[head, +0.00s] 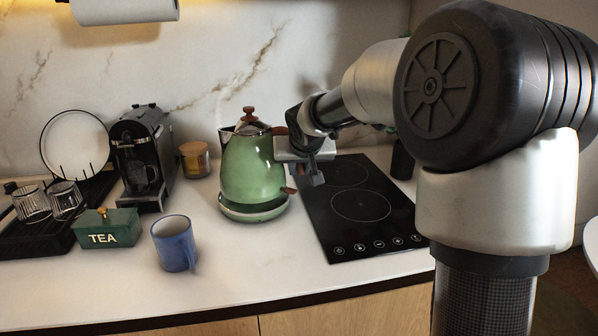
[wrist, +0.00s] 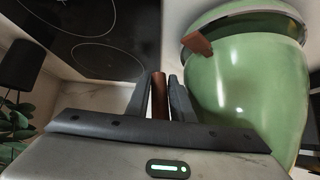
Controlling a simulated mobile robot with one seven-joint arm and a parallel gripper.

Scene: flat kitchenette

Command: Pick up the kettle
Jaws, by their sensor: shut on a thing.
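The green kettle (head: 252,170) stands upright on its round green base (head: 254,210) on the counter, left of the cooktop, in the head view. It has a brown lid knob and a brown handle on its right side. In the wrist view the kettle body (wrist: 243,95) fills the right side, with the brown handle (wrist: 159,96) between my fingers. My gripper (head: 302,160) is at the kettle's right side and is shut on the handle; it also shows in the wrist view (wrist: 160,98). Part of the handle is hidden by my gripper in the head view.
A black cooktop (head: 345,235) lies right of the kettle, under my arm. A blue mug (head: 172,245), a green tea box (head: 107,230), a candle jar (head: 195,160) and a coffee machine (head: 142,160) stand to the left. The counter in front of the kettle is clear.

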